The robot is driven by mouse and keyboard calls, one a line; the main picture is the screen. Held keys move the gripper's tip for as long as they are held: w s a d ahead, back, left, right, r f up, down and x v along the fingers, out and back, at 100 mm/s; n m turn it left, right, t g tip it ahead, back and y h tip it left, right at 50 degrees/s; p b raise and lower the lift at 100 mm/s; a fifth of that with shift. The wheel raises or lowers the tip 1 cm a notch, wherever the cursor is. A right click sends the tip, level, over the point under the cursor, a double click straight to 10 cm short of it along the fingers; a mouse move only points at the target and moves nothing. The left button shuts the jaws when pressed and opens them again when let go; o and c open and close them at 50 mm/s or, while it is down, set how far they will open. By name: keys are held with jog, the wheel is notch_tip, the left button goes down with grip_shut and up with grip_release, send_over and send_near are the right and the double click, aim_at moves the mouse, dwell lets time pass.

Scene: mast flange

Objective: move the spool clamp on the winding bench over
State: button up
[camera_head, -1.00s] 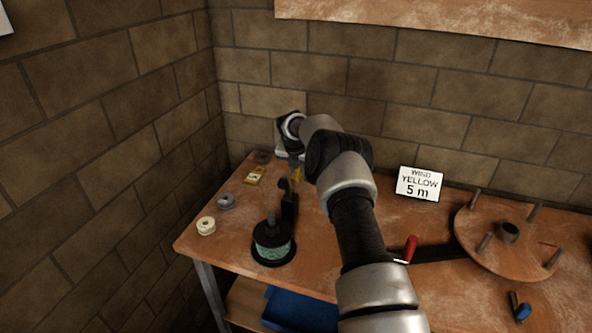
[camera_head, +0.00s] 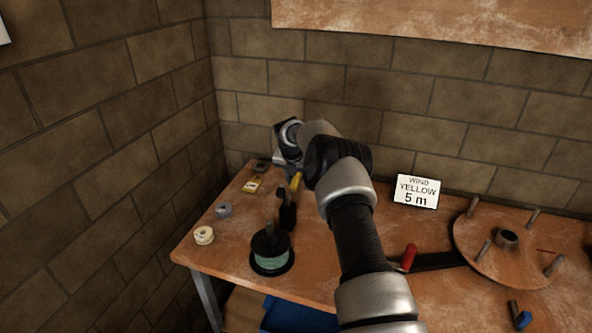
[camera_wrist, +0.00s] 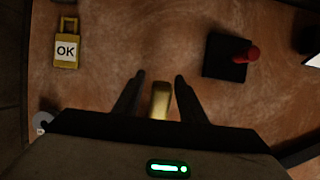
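The spool clamp seems to be the black upright piece (camera_head: 288,214) with a yellow handle (camera_head: 296,182) on the bench's left part, behind the spool of green wire (camera_head: 271,258). In the wrist view a yellow bar (camera_wrist: 160,101), which looks like that handle, lies between the fingers of my gripper (camera_wrist: 160,77). The fingers are open, one on each side, with a visible gap to the bar. In the head view my wrist is above and behind the handle, and the fingertips are hard to make out.
A yellow OK tag (camera_wrist: 66,45) lies to the left. A black block with a red knob (camera_wrist: 228,58) stands to the right. A grey spool (camera_head: 223,210) and a cream spool (camera_head: 204,235) sit at the left edge. A sign (camera_head: 417,190) and round winding wheel (camera_head: 515,270) are right.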

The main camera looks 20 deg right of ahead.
aim_at(293, 185)
jog(key=v, duration=1.6)
jog(key=shift+s+r+b, duration=0.2)
jog(key=shift+r+b, duration=0.05)
jog(key=shift+b, duration=0.15)
